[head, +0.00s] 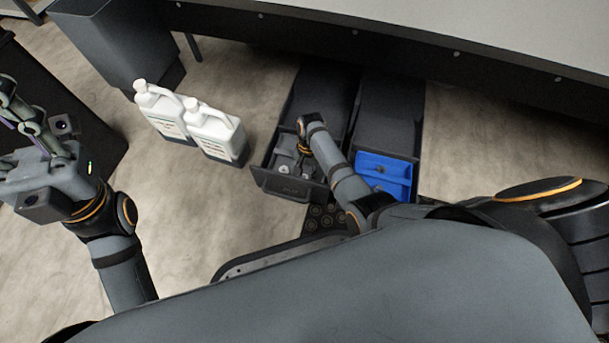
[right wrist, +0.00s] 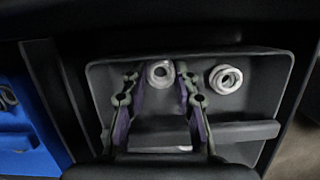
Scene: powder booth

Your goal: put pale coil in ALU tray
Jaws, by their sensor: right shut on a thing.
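In the right wrist view my right gripper (right wrist: 160,82) has its purple pads on both sides of a pale coil (right wrist: 160,73), shut on it low inside a grey tray (right wrist: 268,100). A second pale coil (right wrist: 225,78) lies to the right, apart from the fingers. In the head view my right gripper (head: 304,150) reaches down into the left open drawer (head: 285,188), and its arm hides part of it. A blue tray (head: 384,170) sits in the right drawer. No ALU label is readable. My left gripper (head: 20,120) is at the left edge, open and empty, partly cut off.
Two white jugs (head: 165,108) (head: 215,132) stand on the floor left of the drawers. A dark bin (head: 125,45) is at the upper left. A bench (head: 450,40) overhangs the drawers at the back. Drawer walls (right wrist: 50,100) separate the grey tray from the blue one.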

